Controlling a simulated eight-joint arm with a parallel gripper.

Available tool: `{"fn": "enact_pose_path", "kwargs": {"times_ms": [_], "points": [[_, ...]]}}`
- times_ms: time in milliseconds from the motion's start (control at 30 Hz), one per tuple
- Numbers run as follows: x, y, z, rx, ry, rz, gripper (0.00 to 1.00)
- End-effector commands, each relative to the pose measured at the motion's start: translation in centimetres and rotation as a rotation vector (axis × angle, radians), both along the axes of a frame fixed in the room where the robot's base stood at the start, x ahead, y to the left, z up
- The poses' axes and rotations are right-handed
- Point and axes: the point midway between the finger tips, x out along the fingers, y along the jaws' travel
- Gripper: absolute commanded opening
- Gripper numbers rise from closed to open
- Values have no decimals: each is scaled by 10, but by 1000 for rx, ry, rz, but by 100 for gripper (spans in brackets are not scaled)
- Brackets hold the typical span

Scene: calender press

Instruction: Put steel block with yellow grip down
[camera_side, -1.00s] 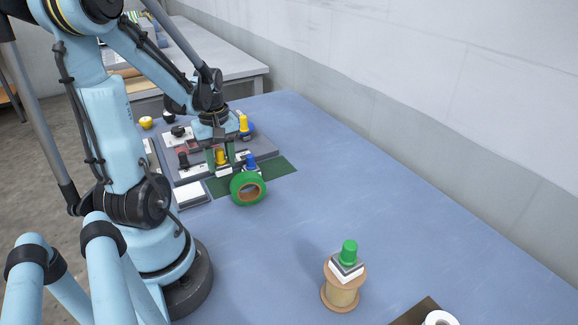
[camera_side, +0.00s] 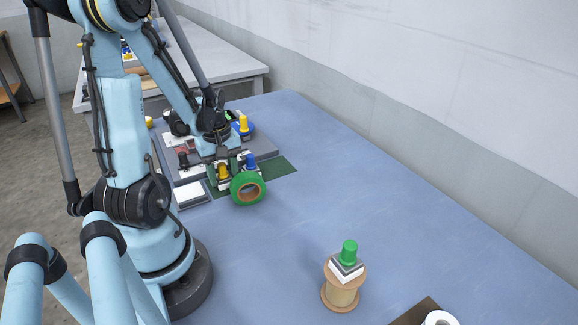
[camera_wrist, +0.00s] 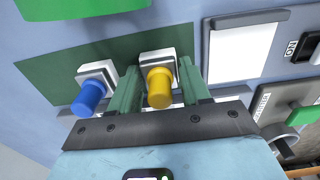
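The steel block with yellow grip (camera_wrist: 159,85) is between the fingers of my gripper (camera_wrist: 160,82) in the wrist view. The fingers stand close on both sides of it and appear shut on it. In the side view its yellow grip (camera_side: 223,172) shows between the fingers of my gripper (camera_side: 224,178), low over the green mat (camera_side: 281,168). Its underside is hidden, so I cannot tell whether it touches the mat. A steel block with blue grip (camera_wrist: 93,88) stands on the mat beside it, to the left in the wrist view.
A green tape roll (camera_side: 248,188) stands right in front of the gripper in the side view. A block with green grip (camera_side: 348,253) sits on a wooden spool (camera_side: 341,295). A grey panel with controls lies behind the mat.

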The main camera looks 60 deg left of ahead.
Motion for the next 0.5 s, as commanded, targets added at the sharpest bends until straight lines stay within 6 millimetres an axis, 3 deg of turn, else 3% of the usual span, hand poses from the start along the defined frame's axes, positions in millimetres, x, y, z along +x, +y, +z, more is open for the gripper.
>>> {"fn": "enact_pose_path", "kwargs": {"times_ms": [133,500], "points": [[0,0,0,0,0,0,67],[0,0,4,0,0,0,67]]}}
